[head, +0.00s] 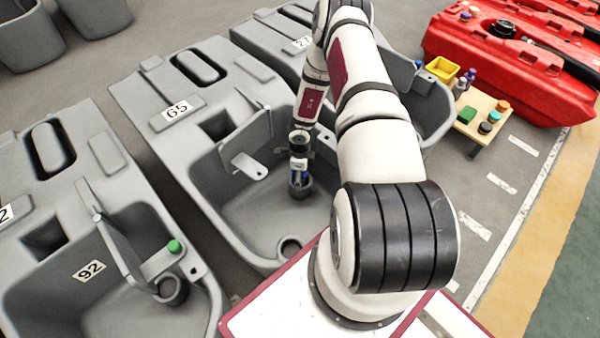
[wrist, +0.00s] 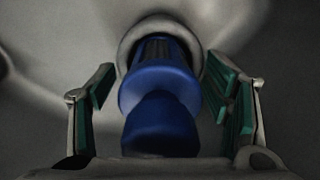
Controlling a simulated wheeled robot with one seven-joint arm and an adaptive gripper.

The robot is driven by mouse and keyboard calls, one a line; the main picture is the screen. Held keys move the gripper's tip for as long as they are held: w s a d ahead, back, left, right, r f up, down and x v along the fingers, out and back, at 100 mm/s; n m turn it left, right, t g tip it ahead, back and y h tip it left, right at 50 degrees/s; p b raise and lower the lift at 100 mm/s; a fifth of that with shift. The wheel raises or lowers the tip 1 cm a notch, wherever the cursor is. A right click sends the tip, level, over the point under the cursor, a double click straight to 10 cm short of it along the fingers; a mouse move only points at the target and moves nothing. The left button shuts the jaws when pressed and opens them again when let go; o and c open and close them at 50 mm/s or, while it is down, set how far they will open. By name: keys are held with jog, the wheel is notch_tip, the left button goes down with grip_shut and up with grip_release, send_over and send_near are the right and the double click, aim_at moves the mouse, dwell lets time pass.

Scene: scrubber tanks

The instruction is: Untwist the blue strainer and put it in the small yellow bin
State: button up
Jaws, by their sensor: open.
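The blue strainer (wrist: 160,90) stands in a round grey socket (wrist: 128,38) in the wrist view. Its ribbed far part sits inside the socket's ring. My gripper (wrist: 165,100) is open, with one green-padded finger on each side of the strainer. A gap shows at the left finger; the right finger is closer to it. In the head view my gripper (head: 300,172) points down over the basin of the grey tank marked 65 (head: 178,112), and it hides most of the strainer. The small yellow bin (head: 442,69) stands on a small wooden table at the upper right.
The wooden table (head: 468,128) also holds bottles and several coloured lids. Red tanks (head: 510,55) stand behind it. Tank 92 (head: 90,268), with a green knob (head: 175,246), is at the left. A raised flap (head: 245,160) stands in the basin beside my gripper.

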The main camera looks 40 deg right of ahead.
jog(key=c, duration=1.4)
jog(key=shift+o, duration=0.2)
jog(key=shift+n+p, duration=0.5)
jog(key=shift+n, duration=1)
jog(key=shift+n, duration=0.8)
jog(key=shift+r+p, duration=0.9)
jog(key=shift+r, duration=0.25)
